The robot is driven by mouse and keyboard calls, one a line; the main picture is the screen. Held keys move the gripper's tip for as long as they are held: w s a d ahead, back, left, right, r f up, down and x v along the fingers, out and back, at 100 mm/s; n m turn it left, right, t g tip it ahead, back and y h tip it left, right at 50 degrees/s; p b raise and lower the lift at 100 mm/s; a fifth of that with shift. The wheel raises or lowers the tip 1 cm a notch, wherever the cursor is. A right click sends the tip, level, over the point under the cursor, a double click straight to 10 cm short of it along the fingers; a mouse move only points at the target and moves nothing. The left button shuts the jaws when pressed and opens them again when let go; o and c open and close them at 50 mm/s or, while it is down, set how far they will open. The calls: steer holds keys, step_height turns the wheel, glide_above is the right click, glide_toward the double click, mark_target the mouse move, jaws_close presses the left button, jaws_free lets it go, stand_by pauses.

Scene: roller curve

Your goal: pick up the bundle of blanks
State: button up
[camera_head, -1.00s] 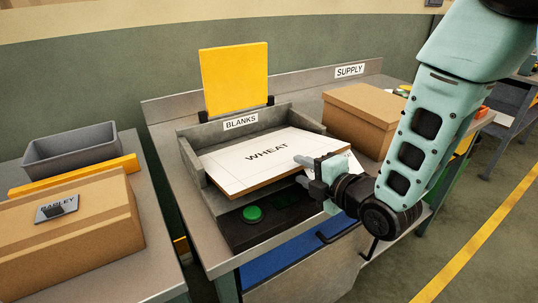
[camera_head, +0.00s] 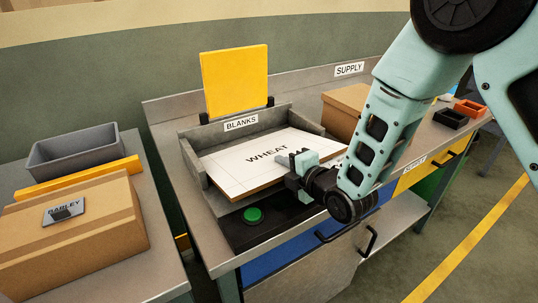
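The bundle of blanks (camera_head: 240,166) is a flat white stack with a brown edge, marked WHEAT. It lies tilted in the grey tray (camera_head: 196,165) labelled BLANKS. My gripper (camera_head: 283,160) is at the front right edge of the bundle, with its upper finger over the white top. The lower finger is hidden or too small to make out, so I cannot tell whether the gripper is clamped on the bundle.
A green button (camera_head: 253,215) sits on a black panel in front of the tray. A yellow panel (camera_head: 235,80) stands behind it. A cardboard box (camera_head: 342,108) is at the right. Another box (camera_head: 75,228) and a grey bin (camera_head: 74,150) are on the left table.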

jaws_close()
steer(key=shift+s+d+r, duration=0.4)
steer(key=shift+s+r, duration=0.1)
steer(key=shift+r, duration=0.1)
steer(key=s+d+r+p, duration=0.3)
steer(key=s+d+r, duration=0.2)
steer(key=s, duration=0.1)
steer(key=shift+s, duration=0.25)
steer(key=shift+s+d+r+p, duration=0.1)
steer(key=shift+s+r+p, duration=0.05)
steer(key=shift+p, duration=1)
